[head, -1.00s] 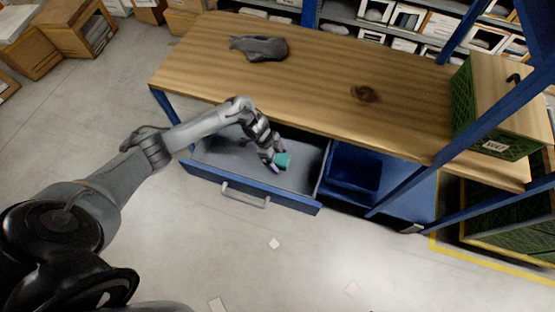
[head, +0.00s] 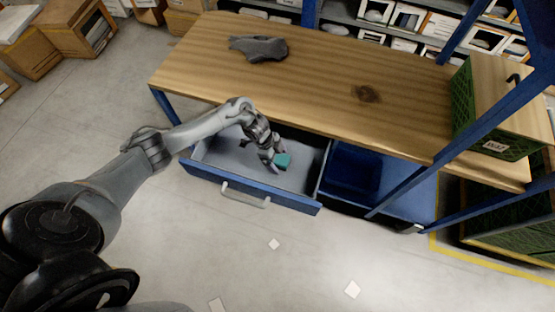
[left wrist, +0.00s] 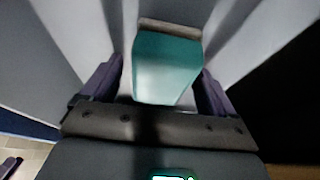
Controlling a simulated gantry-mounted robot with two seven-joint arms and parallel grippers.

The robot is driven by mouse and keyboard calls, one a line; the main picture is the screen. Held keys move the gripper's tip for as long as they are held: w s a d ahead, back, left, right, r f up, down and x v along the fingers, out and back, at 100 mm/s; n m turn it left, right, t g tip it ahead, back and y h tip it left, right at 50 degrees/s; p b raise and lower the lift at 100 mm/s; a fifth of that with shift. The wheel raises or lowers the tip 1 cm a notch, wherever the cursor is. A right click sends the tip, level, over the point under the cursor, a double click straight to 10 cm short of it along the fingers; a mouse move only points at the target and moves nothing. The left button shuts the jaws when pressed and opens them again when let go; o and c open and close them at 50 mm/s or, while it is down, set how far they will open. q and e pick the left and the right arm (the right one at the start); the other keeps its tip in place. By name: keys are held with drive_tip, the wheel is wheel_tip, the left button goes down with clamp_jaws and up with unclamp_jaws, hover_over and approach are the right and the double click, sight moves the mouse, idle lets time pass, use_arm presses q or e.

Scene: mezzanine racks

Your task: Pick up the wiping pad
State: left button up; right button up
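The wiping pad is a small teal block (head: 283,160) in the pulled-out blue drawer (head: 250,194) under the wooden bench. My left gripper (head: 272,163) reaches down into the drawer at the pad's left side. In the left wrist view the pad (left wrist: 165,68) lies between the two dark purple fingers (left wrist: 160,88). A light strip shows between the left finger and the pad. The right finger is very close to the pad, and I cannot tell if it touches. The fingers are apart. My right gripper is not in view.
The wooden bench top (head: 310,85) overhangs the drawer, with a grey cloth-like item (head: 258,47) on it. A drawer handle (head: 245,196) faces the open floor. A blue bin (head: 352,172) is right of the drawer. Green crates (head: 490,115) and blue posts stand at the right.

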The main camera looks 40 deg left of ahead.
sight(285, 161)
use_arm(q)
drive_tip(key=c, duration=1.1)
drive_tip(key=shift+r, duration=0.15)
drive_tip(key=shift+r, duration=0.6)
drive_tip(key=r, duration=0.2)
drive_tip(key=d+r+p, duration=0.1)
drive_tip(key=r, duration=0.1)
drive_tip(key=shift+w, duration=0.1)
drive_tip(key=d+r, duration=0.2)
drive_tip(key=d, duration=0.1)
drive_tip(key=w+d+r+p, duration=0.1)
drive_tip(key=d+r, duration=0.1)
drive_tip(key=d, duration=0.2)
drive_tip(key=d+r, duration=0.2)
drive_tip(key=d, duration=0.1)
drive_tip(key=shift+w+d, duration=0.3)
drive_tip(key=shift+w, duration=0.1)
